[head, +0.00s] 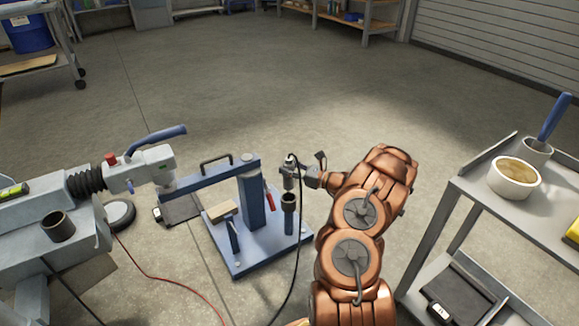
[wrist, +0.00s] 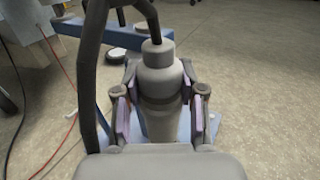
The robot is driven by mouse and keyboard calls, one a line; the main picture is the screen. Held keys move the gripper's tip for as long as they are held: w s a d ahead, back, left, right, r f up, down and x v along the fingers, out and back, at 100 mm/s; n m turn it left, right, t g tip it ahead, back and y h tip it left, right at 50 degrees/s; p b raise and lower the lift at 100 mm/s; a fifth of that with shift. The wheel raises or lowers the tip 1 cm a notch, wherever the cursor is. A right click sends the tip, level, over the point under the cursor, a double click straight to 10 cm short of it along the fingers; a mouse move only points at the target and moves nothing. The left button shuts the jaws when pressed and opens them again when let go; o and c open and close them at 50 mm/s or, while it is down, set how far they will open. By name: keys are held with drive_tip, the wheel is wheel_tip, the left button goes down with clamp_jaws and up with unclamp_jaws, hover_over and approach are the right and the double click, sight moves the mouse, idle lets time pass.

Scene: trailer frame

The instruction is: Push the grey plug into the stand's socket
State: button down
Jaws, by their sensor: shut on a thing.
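My gripper (head: 300,176) is shut on the grey plug (wrist: 160,82), with a finger pad against each side of its body. In the head view the plug (head: 288,177) is held upright, with a black cable (head: 297,250) at its top. The socket (head: 289,201) is a dark-rimmed cup on a short post on the blue stand (head: 262,250). The plug's lower end appears just above the socket's mouth; I cannot tell whether they touch. In the wrist view the plug hides the socket.
The stand's blue post (head: 250,205) and horizontal beam (head: 212,176) are left of the plug. A red-handled lever (head: 270,196) is close by. The trailer coupling (head: 140,168) is at left, and a grey cart (head: 515,205) at right.

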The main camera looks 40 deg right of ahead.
sight(289, 187)
drive_tip(key=shift+f+b, duration=0.75)
drive_tip(key=shift+f, duration=1.5)
drive_tip(key=shift+f+b, duration=1.25)
drive_tip(key=shift+f, duration=1.2)
drive_tip(key=c, duration=0.6)
unclamp_jaws()
drive_tip(key=v, duration=0.7)
drive_tip(key=shift+s, duration=0.25)
